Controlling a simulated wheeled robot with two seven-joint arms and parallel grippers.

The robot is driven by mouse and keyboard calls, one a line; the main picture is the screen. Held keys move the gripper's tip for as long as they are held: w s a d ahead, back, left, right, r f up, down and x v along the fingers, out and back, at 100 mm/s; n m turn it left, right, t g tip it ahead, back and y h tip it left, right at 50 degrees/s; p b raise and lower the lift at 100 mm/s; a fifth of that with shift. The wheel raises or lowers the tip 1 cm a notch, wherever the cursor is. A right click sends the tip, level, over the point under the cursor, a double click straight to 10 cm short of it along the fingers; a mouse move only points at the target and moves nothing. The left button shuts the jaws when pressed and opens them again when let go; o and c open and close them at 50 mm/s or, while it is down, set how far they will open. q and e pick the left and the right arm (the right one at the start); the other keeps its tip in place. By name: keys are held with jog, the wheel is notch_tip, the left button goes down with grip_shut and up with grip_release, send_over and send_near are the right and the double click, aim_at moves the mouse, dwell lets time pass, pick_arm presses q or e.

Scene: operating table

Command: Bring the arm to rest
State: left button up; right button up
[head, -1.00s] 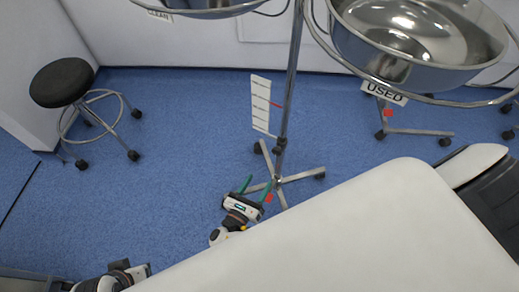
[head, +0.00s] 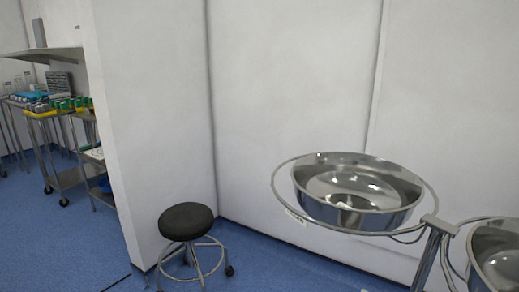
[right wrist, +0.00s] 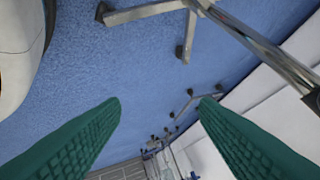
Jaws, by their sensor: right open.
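My right gripper (right wrist: 160,103) shows in the right wrist view as two green ribbed fingers. They are wide apart with nothing between them. The fingers hang over the blue floor (right wrist: 90,70), with a metal stand (right wrist: 260,45) near the top right, apart from the fingertips. Neither gripper shows in the head view. My left gripper is not seen in any current view.
In the head view, a steel basin (head: 350,200) sits in a ring stand, and a second basin (head: 497,255) is at the right edge. A black stool (head: 187,222) stands by the white wall (head: 285,100). A loaded cart (head: 65,178) is at the far left.

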notch_tip(320, 180, up, 14)
jog(key=s+r+m+t+y, duration=0.1)
jog(key=s+m+t+y, duration=0.15)
jog(key=m+y, duration=0.75)
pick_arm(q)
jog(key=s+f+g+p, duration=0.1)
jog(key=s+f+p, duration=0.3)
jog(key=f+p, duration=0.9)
pick_arm(e)
jog(key=s+f+m+g, duration=0.1)
jog(key=s+f, duration=0.3)
jog(key=f, duration=0.9)
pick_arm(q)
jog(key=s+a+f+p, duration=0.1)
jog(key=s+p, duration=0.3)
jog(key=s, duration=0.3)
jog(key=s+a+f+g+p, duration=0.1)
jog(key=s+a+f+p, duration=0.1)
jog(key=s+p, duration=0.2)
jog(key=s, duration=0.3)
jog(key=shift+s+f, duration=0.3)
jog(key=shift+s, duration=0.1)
pick_arm(e)
jog(key=s+d+f+g+h, duration=0.1)
jog(key=s+f, duration=0.3)
jog(key=s, duration=1)
jog(key=shift+s+d+f, duration=0.15)
jog(key=shift+s+d, duration=0.05)
jog(key=shift+d, duration=0.4)
